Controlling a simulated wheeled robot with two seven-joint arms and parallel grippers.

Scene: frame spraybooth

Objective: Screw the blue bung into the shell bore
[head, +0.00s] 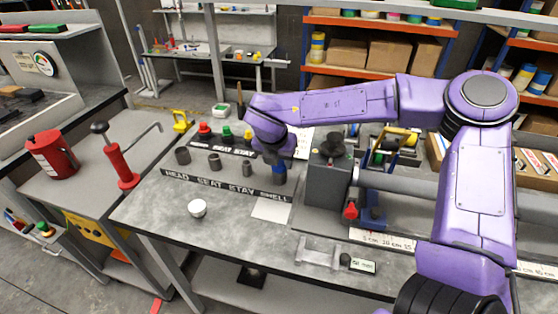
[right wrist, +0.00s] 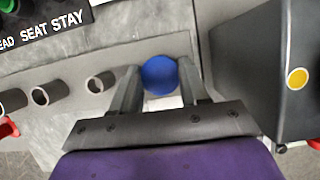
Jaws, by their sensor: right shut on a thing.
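The blue bung (head: 279,166) is at the top of the rightmost grey tube, the shell tube (head: 280,179), above the SHELL label. My right gripper (right wrist: 160,73) is shut on the blue bung (right wrist: 160,77), one finger on each side, pointing down. In the right wrist view the bung's round blue face fills the gap between the fingers. It covers the shell bore, so I cannot tell how deep it sits or whether it is threaded in. My left gripper is not in view.
Open grey tubes (head: 214,161) stand in a row to the left. Red, green and yellow bungs (head: 226,132) sit in a rack behind. A dark grey box machine (head: 328,182) stands close on the right.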

